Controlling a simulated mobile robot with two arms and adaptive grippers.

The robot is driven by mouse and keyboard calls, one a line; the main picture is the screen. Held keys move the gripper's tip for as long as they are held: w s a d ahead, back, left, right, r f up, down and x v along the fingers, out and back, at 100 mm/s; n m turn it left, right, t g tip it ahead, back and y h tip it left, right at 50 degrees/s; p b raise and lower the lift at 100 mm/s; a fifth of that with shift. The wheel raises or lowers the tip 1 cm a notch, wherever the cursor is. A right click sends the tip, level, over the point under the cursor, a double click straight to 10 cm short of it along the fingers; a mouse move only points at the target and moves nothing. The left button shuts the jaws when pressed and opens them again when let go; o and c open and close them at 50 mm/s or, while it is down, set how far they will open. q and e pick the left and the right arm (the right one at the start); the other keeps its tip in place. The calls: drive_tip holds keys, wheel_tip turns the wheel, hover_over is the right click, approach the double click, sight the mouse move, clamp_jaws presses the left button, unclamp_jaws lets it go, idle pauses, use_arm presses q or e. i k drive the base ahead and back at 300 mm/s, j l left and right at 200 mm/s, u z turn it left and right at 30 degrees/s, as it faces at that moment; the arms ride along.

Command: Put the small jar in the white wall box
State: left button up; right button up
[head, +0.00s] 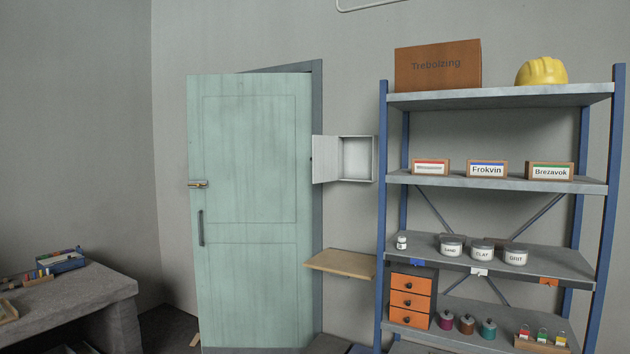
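A small jar (402,242), white with a dark label mark, stands upright at the left end of the third shelf down on the blue-framed rack. The white wall box (375,158) hangs on the wall between the green door and the rack. Its door (325,160) is swung open to the left, and the inside looks empty. Neither of my grippers shows in the head view.
Larger labelled jars (452,246) stand right of the small jar. A wooden wall shelf (341,263) sits bare below the box. An orange drawer unit (410,298) stands on the rack's lowest shelf. The green door (250,210) stands left; a concrete bench (85,290) is far left.

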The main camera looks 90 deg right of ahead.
sight(357, 158)
drive_tip(key=i+l+z, duration=0.2)
drive_tip(key=i+z, duration=0.25)
drive_tip(key=i, duration=0.2)
drive_tip(key=i+z, duration=0.45)
drive_tip(key=i, duration=0.15)
drive_tip(key=i+j+z, duration=0.2)
drive_tip(key=i+z, duration=0.25)
drive_tip(key=i, duration=0.2)
drive_tip(key=i+l+z, duration=0.2)
drive_tip(key=z, duration=0.25)
drive_tip(key=i+z, duration=0.85)
drive_tip(key=i+j+z, duration=0.1)
drive_tip(key=i+z, duration=0.15)
drive_tip(key=z, duration=0.15)
drive_tip(key=i+j+z, duration=0.25)
drive_tip(key=z, duration=0.2)
drive_tip(key=i+l+z, duration=0.2)
drive_tip(key=i+z, duration=1)
drive_tip(key=i+j+z, duration=0.15)
drive_tip(key=i+z, duration=0.25)
drive_tip(key=k, duration=0.1)
